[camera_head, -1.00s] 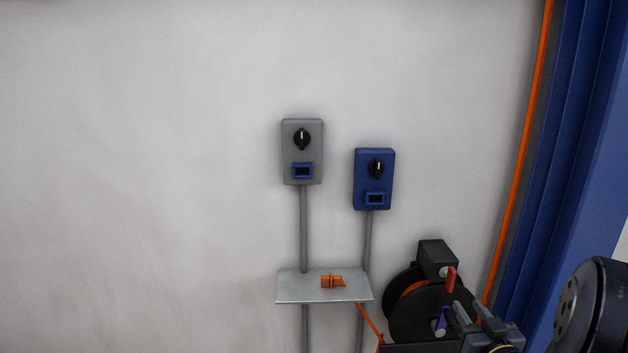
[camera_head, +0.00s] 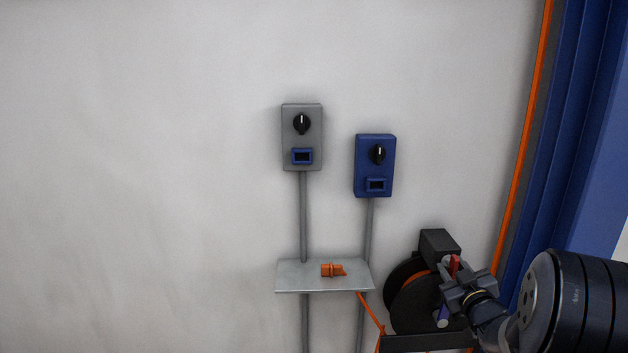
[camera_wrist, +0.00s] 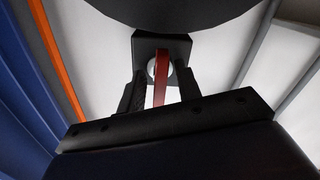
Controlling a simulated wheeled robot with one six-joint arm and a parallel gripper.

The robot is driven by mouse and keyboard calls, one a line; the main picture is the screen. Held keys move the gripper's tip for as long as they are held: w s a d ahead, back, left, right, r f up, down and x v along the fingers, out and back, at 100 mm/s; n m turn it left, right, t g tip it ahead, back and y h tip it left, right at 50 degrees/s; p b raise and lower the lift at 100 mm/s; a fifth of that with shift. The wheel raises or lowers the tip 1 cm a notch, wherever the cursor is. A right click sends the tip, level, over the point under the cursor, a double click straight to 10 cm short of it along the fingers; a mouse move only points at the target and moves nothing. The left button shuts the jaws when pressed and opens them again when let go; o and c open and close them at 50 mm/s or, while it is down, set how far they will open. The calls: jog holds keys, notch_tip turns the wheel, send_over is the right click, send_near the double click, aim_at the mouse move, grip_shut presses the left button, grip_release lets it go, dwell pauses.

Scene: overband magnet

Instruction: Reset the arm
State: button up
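My gripper (camera_head: 462,281) is at the lower right of the head view, in front of the cable reel. In the wrist view its two dark fingers (camera_wrist: 158,92) stand apart, with a red lever (camera_wrist: 160,82) between them. Light gaps show on both sides of the lever, so the fingers look open and not clamped on it. The red lever also shows in the head view (camera_head: 455,264), partly hidden by the gripper. It stands by a black box (camera_head: 438,242) on the reel (camera_head: 412,305).
A grey switch box (camera_head: 302,137) and a blue switch box (camera_head: 375,165) hang on the wall. Below them a small grey shelf (camera_head: 295,276) holds an orange connector (camera_head: 333,270). A blue column (camera_head: 585,150) and an orange cable (camera_head: 522,170) bound the right. The left wall is clear.

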jog(key=n+b, duration=0.1)
jog(key=n, duration=0.2)
jog(key=shift+f+n+b, duration=0.1)
jog(key=shift+n+b, duration=0.25)
jog(key=shift+n, duration=0.05)
jog(key=shift+n+b, duration=0.5)
jog(key=shift+n, duration=0.7)
jog(key=shift+r, duration=0.2)
